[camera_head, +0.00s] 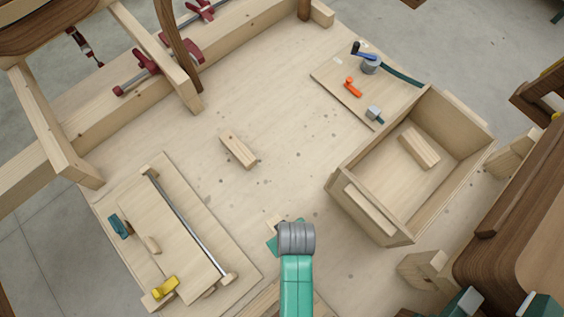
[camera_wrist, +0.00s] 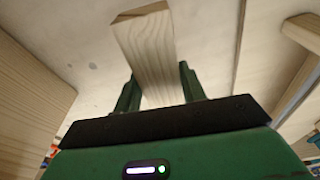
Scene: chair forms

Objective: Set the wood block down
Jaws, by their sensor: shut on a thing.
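My gripper (camera_wrist: 158,82) is shut on a pale wood block (camera_wrist: 150,48), which stands out between the two green fingers in the wrist view. In the head view my gripper (camera_head: 276,236) is low in the middle, mostly hidden by my grey and teal arm. A small pale bit of the held block (camera_head: 273,222) shows beside it. I cannot tell whether the block touches the tabletop (camera_head: 290,130). A second wood block (camera_head: 238,149) lies on the tabletop, and another block (camera_head: 419,148) lies inside the open wooden box.
The open wooden box (camera_head: 352,213) stands to the right of my gripper. A board with a metal bar (camera_head: 180,215) lies at the left. A tool board (camera_head: 335,88) with handles lies at the back right. Red clamps (camera_head: 135,75) sit at the back left.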

